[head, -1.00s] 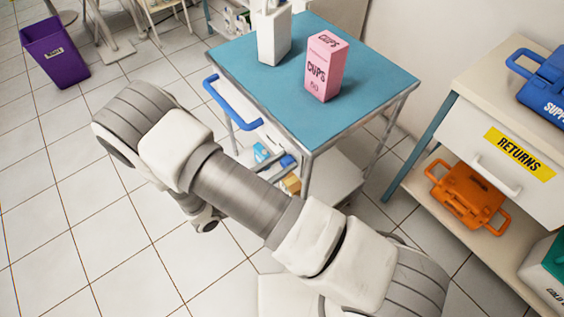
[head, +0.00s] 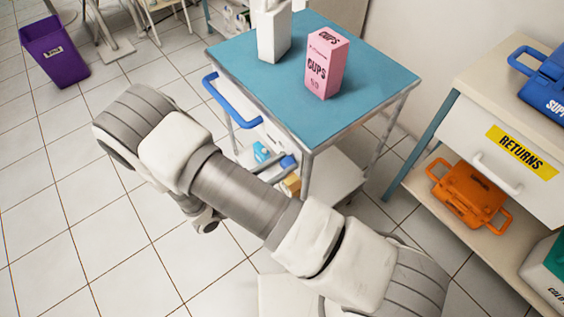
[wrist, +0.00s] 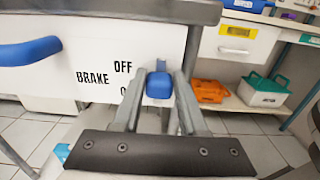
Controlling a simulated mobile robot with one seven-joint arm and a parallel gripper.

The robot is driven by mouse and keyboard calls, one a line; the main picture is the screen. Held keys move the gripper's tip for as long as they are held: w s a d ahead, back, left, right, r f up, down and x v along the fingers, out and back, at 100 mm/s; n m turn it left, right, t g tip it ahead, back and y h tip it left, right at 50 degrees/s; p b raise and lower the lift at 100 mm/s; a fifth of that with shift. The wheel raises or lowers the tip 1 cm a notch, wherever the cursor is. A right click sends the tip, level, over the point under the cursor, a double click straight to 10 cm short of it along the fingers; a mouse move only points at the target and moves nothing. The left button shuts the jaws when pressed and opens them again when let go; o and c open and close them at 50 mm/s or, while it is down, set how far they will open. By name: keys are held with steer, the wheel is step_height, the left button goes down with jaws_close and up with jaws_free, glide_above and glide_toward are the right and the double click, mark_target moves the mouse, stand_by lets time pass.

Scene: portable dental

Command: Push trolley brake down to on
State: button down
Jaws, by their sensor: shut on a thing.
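The trolley (head: 245,62) has a blue top and a blue side handle (head: 232,103). In the wrist view its white panel (wrist: 100,45) reads BRAKE, with OFF above a second word that is mostly hidden by my gripper. The blue brake knob (wrist: 159,86) sits at the panel's right end, a little below the level of OFF. My gripper (wrist: 158,92) is shut on the brake knob, one finger on each side.
A pink cups box (head: 326,65) and a white container (head: 273,35) stand on the trolley top. A returns cabinet (head: 480,140) with an orange case (head: 468,193) is at right. A purple bin (head: 55,50) stands at far left. The tiled floor left of my arm is clear.

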steer(key=shift+f+b, duration=0.65)
steer(key=shift+f, duration=0.95)
steer(key=shift+c, duration=2.2)
jaws_free()
steer(key=p+v, duration=0.1)
steer(key=v, duration=1.6)
steer(key=shift+s+p, duration=0.25)
steer(key=shift+p, duration=0.15)
steer(key=shift+a, duration=0.15)
